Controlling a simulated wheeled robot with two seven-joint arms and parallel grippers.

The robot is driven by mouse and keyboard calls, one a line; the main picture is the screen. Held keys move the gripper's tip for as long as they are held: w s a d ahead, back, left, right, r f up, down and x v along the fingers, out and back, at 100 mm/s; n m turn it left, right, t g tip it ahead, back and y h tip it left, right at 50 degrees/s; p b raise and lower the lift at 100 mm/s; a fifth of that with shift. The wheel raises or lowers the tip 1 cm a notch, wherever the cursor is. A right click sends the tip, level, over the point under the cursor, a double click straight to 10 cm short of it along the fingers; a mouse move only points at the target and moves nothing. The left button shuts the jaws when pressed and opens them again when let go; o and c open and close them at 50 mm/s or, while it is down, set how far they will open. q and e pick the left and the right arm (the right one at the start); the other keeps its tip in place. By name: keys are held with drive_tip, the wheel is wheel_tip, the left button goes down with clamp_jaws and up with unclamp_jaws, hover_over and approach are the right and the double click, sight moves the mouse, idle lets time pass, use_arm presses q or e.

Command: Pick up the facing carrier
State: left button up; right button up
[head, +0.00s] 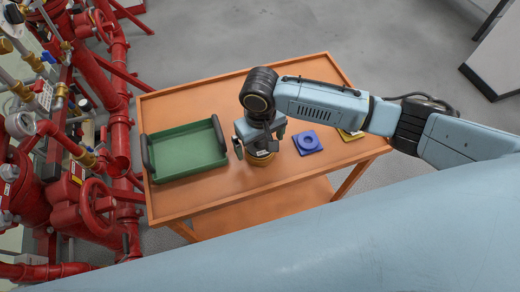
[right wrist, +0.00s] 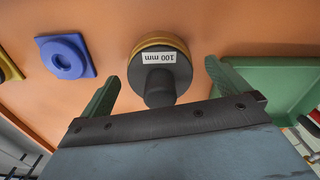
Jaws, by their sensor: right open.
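The facing carrier (right wrist: 160,62) appears to be the round piece with a black body, a brass-coloured rim and a white "100 mm" label. It stands on the orange table and also shows in the head view (head: 261,160), partly hidden by my right gripper. My right gripper (head: 259,144) is open just above it. In the right wrist view the two fingers (right wrist: 161,74) lie on either side of its black knob, with gaps visible and nothing held. My left gripper is not in view.
A green tray (head: 186,178) with black handles sits left on the orange table (head: 200,100). A blue square block with a ring (head: 307,142) and a yellow piece (head: 350,135) lie right of the carrier. Red pipes and valves (head: 95,205) stand close by the table's left side.

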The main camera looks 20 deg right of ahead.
wheel_tip(320, 180, down, 2)
drive_tip(key=shift+f, duration=0.15)
drive_tip(key=c, duration=1.4)
